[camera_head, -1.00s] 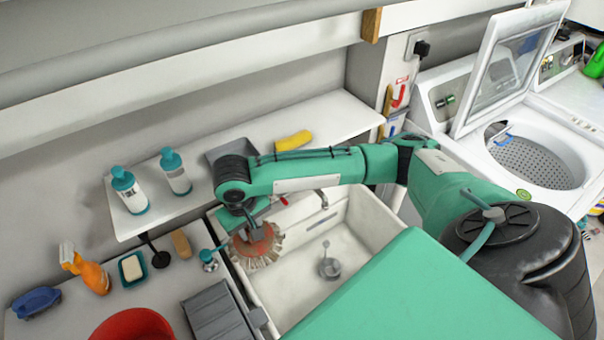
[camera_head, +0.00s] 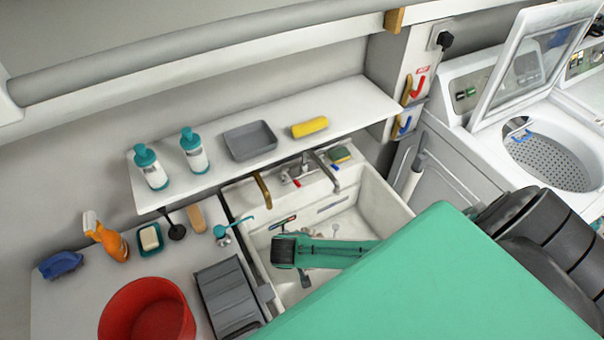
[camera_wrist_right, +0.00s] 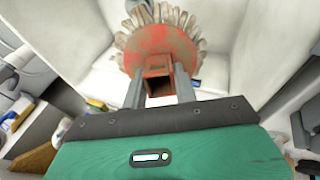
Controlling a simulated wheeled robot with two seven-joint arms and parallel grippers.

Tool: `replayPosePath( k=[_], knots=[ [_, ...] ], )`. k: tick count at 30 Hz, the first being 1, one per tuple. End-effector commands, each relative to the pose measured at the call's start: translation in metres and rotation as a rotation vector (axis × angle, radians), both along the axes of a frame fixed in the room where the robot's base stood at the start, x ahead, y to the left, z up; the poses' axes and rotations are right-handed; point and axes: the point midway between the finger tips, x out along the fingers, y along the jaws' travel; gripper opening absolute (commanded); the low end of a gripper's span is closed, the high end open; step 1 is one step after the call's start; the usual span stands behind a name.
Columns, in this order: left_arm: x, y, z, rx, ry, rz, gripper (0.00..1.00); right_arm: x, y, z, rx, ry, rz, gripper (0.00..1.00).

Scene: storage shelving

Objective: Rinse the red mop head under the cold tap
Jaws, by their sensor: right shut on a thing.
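In the right wrist view the red mop head (camera_wrist_right: 160,48), a worn red disc ringed with pale bristles, is held in my right gripper (camera_wrist_right: 160,86), with a finger on each side of its square socket. White sink walls lie behind it. In the head view my green right forearm reaches over the white sink (camera_head: 375,205) and hides the gripper and most or all of the mop head. The silver tap (camera_head: 325,168) stands at the sink's back edge, with a red mark at its left. My left gripper is not in view.
Left of the sink are a red bucket (camera_head: 148,312) and a grey wringer (camera_head: 228,295). Red (camera_head: 415,88) and blue (camera_head: 405,125) wall levers are at right.

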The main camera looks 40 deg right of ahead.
Motion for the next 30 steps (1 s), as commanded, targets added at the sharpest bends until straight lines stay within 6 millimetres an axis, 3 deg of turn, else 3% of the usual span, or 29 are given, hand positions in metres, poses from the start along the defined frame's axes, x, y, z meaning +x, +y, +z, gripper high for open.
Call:
replayPosePath(
  k=[8,30],
  knots=[
    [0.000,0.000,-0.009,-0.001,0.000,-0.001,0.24,0.004,-0.013,-0.008,-0.007,-0.005,0.002,0.00],
    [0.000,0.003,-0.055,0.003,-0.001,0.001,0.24,0.040,-0.076,-0.023,-0.008,-0.006,0.002,0.00]
  ],
)
